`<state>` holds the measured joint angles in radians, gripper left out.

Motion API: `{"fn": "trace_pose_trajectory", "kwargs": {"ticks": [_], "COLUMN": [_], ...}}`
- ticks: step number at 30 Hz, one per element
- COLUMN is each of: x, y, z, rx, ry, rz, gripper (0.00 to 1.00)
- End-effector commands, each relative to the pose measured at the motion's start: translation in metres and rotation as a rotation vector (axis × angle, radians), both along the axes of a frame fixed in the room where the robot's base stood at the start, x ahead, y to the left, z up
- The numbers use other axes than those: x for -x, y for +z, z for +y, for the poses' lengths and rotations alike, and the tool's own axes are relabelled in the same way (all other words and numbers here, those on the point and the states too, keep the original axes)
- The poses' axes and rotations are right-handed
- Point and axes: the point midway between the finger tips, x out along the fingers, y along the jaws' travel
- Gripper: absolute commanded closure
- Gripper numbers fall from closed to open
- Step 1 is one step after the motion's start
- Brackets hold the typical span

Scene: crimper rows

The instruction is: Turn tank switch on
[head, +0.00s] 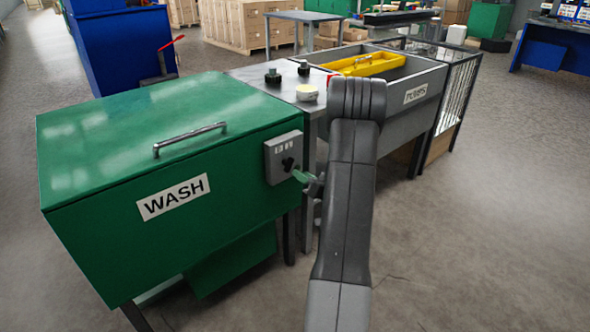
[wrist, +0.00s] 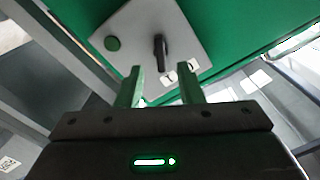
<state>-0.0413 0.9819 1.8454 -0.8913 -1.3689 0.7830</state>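The green wash tank (head: 120,150) stands at the left, its lid closed, with a WASH label on its front. A grey switch box (head: 270,158) sits at the tank's front right corner. My gripper (wrist: 161,75) is open and empty. Its two green fingers point at the plate, with the switch just ahead and between them. In the head view my gripper (head: 302,177) is close to the box, partly hidden by my arm.
A steel table (head: 258,74) with black knobs and a pale round button adjoins the tank. Beyond it is a grey basin (head: 428,75) holding a yellow tray (head: 365,64). A wire-mesh rack (head: 455,90) stands at the right. The floor at the right front is clear.

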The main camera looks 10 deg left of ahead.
Motion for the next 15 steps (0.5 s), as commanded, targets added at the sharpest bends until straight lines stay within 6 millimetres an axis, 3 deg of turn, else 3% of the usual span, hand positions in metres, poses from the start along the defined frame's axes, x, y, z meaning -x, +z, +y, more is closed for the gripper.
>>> {"fn": "trace_pose_trajectory", "kwargs": {"ticks": [1, 6, 15], "x": [0.007, 0.030, 0.047], "y": [0.001, 0.000, 0.000], "z": [-0.013, -0.040, -0.061], "rx": [0.001, 0.001, 0.001], "ry": [-0.006, -0.003, 0.000], "rz": [0.002, 0.002, 0.001], "gripper": [0.66, 0.66, 0.66]}}
